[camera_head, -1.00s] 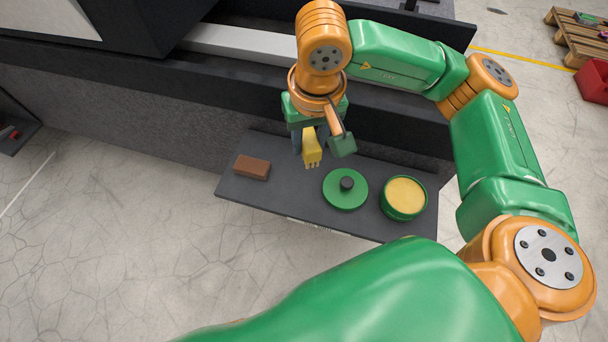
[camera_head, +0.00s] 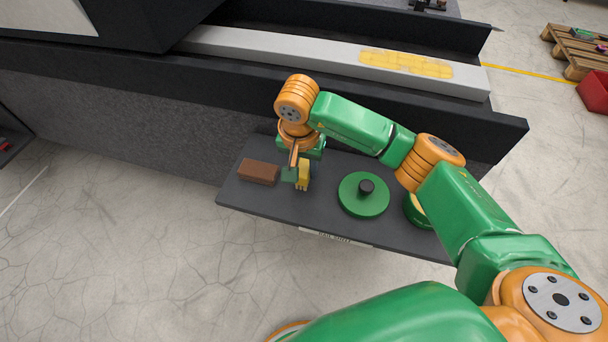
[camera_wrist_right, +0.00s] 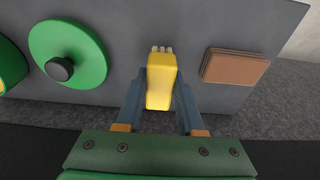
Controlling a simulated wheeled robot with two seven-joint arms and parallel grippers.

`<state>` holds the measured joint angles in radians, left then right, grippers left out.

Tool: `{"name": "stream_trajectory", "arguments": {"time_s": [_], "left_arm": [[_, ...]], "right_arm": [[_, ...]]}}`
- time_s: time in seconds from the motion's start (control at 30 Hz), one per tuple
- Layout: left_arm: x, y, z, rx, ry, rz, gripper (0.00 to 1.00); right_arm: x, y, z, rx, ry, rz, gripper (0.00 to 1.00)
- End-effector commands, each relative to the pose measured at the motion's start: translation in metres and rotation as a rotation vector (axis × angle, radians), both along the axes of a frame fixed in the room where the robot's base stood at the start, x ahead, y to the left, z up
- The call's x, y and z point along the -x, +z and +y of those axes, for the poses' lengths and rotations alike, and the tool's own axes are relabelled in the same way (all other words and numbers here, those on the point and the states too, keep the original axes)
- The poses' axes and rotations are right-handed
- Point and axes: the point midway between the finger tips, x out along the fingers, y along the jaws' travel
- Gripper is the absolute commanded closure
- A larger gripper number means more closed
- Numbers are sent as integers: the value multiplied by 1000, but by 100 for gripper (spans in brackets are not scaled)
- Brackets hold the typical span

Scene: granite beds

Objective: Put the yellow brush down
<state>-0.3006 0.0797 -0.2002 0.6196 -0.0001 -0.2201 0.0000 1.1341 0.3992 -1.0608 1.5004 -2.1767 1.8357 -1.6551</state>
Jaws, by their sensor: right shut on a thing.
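The yellow brush (camera_head: 303,175) is in my right gripper (camera_head: 302,168), just over or on the dark shelf (camera_head: 235,190), between a brown block and a green disc. In the right wrist view the brush (camera_wrist_right: 161,82) sits between the two fingers of my right gripper (camera_wrist_right: 161,100), its pale bristle tips pointing away from the palm. The gripper is shut on it. I cannot tell whether the brush touches the shelf. My left gripper is not in view.
The brown block (camera_head: 258,172) lies left of the brush. The green disc with a black knob (camera_head: 363,204) lies right of it. A green round tin (camera_head: 415,213) is partly hidden by my arm. A pale rail with a yellow patch (camera_head: 405,62) runs behind the shelf.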

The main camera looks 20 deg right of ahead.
Motion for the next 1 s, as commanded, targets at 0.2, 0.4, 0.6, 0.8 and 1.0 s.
{"name": "stream_trajectory", "arguments": {"time_s": [0.2,0.4,0.6,0.8,1.0], "left_arm": [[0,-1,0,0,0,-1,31],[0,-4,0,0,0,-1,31],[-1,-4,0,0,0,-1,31],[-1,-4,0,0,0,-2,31],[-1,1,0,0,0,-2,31]], "right_arm": [[0,-19,0,0,1,-1,100],[0,-21,0,0,1,-1,100],[0,-22,0,-1,1,0,33],[0,-22,0,-1,1,0,33],[0,-8,1,-2,3,-4,33]]}}
